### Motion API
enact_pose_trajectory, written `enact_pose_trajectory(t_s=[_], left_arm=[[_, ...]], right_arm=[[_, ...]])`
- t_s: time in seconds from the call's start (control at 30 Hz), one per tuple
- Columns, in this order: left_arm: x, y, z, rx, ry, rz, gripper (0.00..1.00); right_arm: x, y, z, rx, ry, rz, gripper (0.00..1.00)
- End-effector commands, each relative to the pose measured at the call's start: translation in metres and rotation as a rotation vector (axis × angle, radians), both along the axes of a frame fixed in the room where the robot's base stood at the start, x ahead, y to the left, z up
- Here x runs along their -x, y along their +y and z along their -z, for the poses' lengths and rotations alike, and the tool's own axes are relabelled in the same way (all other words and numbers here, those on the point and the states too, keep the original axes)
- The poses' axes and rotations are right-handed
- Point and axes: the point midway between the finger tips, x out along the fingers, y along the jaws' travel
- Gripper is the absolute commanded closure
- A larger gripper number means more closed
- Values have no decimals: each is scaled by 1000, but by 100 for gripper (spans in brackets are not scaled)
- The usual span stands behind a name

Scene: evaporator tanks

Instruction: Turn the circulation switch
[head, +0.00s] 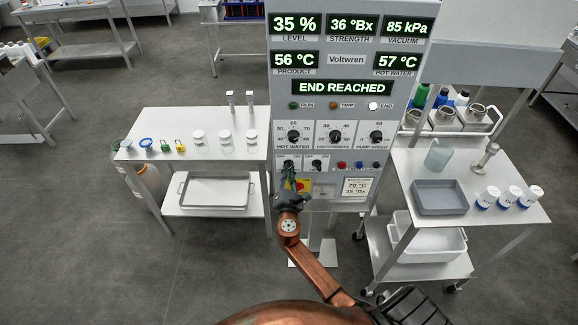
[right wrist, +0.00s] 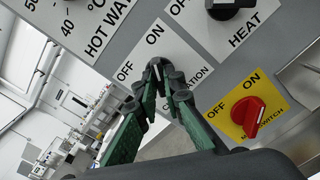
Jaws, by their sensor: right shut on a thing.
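The circulation switch (right wrist: 160,70) is a small dark knob on a white plate marked OFF and ON, on the lower left of the grey control panel (head: 350,65). My right gripper (head: 288,176) reaches up to it from below. In the right wrist view its green-sided fingers (right wrist: 162,75) close on the knob from both sides. The fingertips hide most of the knob, so I cannot tell which mark it points to. My left gripper is not in view.
The black heat switch (right wrist: 232,5) sits just right of the circulation switch. The red main switch (right wrist: 248,114) on its yellow plate is close below. Tables with jars (head: 198,137) and a grey tray (head: 440,197) flank the panel. The display reads END REACHED.

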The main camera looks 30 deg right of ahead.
Motion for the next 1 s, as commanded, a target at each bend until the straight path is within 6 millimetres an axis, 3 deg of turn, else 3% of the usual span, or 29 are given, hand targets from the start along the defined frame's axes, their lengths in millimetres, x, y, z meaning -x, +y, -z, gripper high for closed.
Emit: enact_pose_trajectory(t_s=[0.33,0.7,1.0], left_arm=[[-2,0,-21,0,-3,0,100],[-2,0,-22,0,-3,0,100],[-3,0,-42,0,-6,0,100]], right_arm=[[0,1,-3,135,84,-2,100],[0,1,0,161,100,-2,100],[0,1,-2,297,183,-2,100]])
